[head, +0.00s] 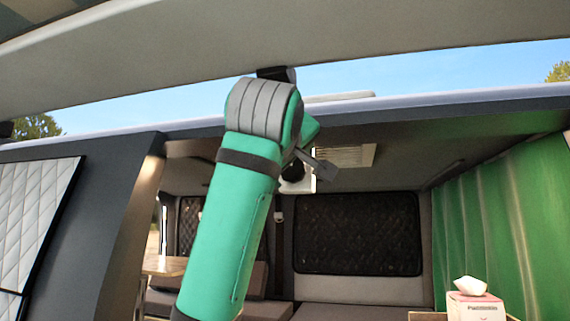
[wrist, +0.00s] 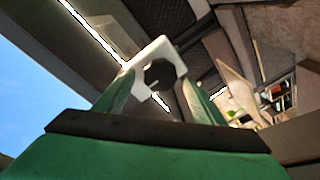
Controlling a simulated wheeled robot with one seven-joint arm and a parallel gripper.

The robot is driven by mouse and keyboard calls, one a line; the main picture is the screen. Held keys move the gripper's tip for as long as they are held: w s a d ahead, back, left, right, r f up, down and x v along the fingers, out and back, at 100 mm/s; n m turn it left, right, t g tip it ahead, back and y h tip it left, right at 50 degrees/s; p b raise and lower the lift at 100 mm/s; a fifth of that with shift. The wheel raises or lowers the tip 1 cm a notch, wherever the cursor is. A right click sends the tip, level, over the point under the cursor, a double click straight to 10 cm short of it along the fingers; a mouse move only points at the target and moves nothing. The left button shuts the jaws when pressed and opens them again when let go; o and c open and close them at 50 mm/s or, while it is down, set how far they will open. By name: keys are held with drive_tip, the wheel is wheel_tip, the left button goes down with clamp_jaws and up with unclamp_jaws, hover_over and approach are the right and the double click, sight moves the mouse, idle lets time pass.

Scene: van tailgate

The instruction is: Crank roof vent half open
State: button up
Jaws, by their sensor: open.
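A beige slatted panel (head: 345,155), which looks like the roof vent, is set in the van ceiling. A white block (head: 303,186) with a dark round part hangs near it, partly behind my arm; I cannot tell for sure that it is the crank. In the wrist view a white piece with a dark many-sided centre (wrist: 160,74) lies between or just beyond the green fingers of my gripper (wrist: 160,95). The gripper is open. Contact with the white piece cannot be made out. In the head view my green arm hides most of the gripper.
The raised tailgate (head: 400,50) spans the top, and the roof edge (head: 440,103) runs below it. A green curtain (head: 500,220) hangs at right. A tissue box (head: 475,305) stands at lower right. A dark quilted window cover (head: 358,233) is at the back.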

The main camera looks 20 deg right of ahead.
drive_tip(key=shift+x, duration=1.05)
drive_tip(key=shift+s, duration=0.15)
drive_tip(key=c, duration=1.1)
drive_tip(key=shift+o, duration=0.2)
drive_tip(key=shift+a, duration=0.1)
drive_tip(key=shift+m, duration=0.3)
